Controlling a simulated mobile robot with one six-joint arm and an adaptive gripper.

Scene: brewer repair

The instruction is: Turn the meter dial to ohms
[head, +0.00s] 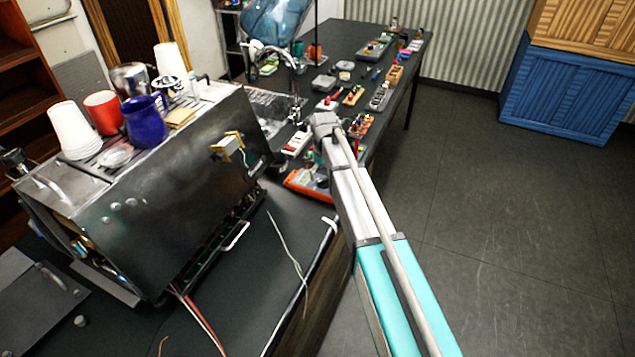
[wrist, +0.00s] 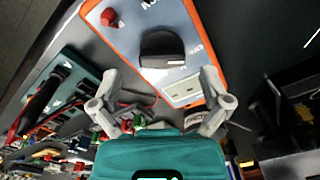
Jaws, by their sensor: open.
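The meter has an orange rim and a grey face; its face (wrist: 125,35) fills the upper middle of the wrist view. Its black dial (wrist: 162,48) sits near the middle of that face, and its pale display (wrist: 185,92) is nearer my gripper. A red knob or jack (wrist: 109,17) is at the upper left. My gripper (wrist: 160,92) is open, its grey fingers spread, with nothing held. The dial appears beyond the fingertips, between their lines. The dial's setting is not readable.
The opened brewer (head: 175,180) stands left on the bench, with cups on top and loose wires in front. Several small parts and trays line the dark bench (head: 340,55) behind the meter. A teal-and-black item (wrist: 55,90) lies beside the meter.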

